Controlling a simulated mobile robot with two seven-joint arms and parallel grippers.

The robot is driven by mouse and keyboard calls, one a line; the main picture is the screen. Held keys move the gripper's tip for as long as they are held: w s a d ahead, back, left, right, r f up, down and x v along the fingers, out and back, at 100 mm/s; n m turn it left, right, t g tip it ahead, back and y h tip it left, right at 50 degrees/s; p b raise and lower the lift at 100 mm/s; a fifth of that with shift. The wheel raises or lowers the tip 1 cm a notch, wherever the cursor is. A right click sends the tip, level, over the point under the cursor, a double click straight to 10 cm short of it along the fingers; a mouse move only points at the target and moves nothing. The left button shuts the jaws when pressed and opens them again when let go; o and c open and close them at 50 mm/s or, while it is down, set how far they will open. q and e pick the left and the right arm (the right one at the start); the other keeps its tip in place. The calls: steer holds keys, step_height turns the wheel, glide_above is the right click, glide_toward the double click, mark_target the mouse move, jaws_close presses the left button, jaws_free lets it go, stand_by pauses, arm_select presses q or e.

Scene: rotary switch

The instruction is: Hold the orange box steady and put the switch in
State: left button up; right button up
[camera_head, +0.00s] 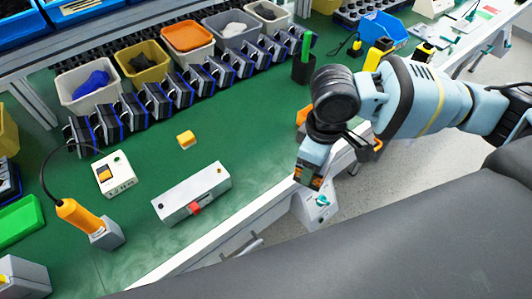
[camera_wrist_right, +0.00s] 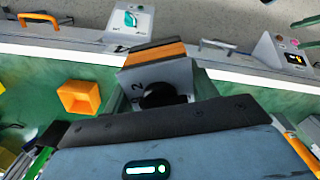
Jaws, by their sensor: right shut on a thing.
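My right gripper (camera_head: 324,142) comes in from the right and hangs over the table's front edge. It is shut on the switch (camera_head: 316,157), a light grey part with orange-brown strips at its lower end. In the right wrist view the switch (camera_wrist_right: 160,82) shows a grey face with numerals and a dark round knob, partly covered by the gripper. The orange box (camera_wrist_right: 78,97) lies on the green table, apart from the switch, to its left in that view. In the head view the orange box (camera_head: 302,114) is mostly hidden behind my right arm. My left gripper is not in view.
A grey bar with a red part (camera_head: 192,193), a small yellow block (camera_head: 186,139) and an orange-handled tool (camera_head: 78,215) lie on the table. A row of dark blocks and bins (camera_head: 187,41) stands behind. The table middle is mostly clear.

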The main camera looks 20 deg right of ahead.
steer(key=f+n, duration=0.1)
steer(key=n, duration=0.3)
steer(key=f+n, duration=0.1)
steer(key=n, duration=0.2)
steer(key=shift+w+f, duration=0.25)
steer(key=shift+f, duration=0.1)
step_height(320, 180, down, 2)
steer(key=n, duration=0.6)
steer(key=shift+w+f, duration=0.15)
steer(key=shift+f, duration=0.05)
steer(key=shift+a, duration=0.1)
